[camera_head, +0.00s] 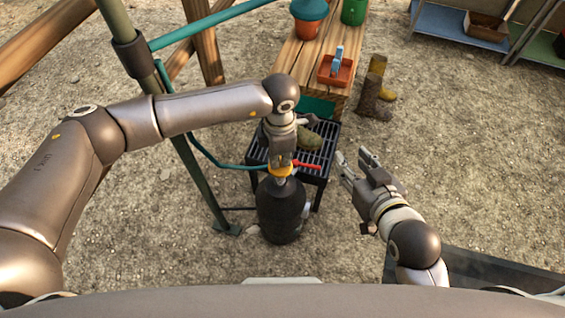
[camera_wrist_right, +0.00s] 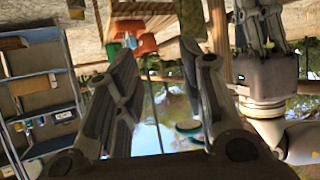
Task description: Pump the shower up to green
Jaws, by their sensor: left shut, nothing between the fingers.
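The shower's dark pump tank (camera_head: 282,212) stands upright on the ground in the head view, with a yellow collar (camera_head: 280,171) near its top. A teal hose (camera_head: 205,156) runs near it. My left gripper (camera_head: 282,160) points down right above the collar, shut; it hides the tank's top and any pump handle. Whether it touches is unclear. My right gripper (camera_head: 353,157) is open and empty to the right of the tank; its parted fingers also show in the right wrist view (camera_wrist_right: 163,75). A small pale part (camera_head: 308,209) is on the tank's right side; no green gauge reading is legible.
A black slatted stand (camera_head: 318,170) is behind the tank, with a red bar (camera_head: 308,165) near its front. A wooden bench (camera_head: 300,62) holds an orange tray (camera_head: 335,70). Boots (camera_head: 374,98) stand beside it. A green pole (camera_head: 190,165) rises left of the tank. Gravel is clear at right.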

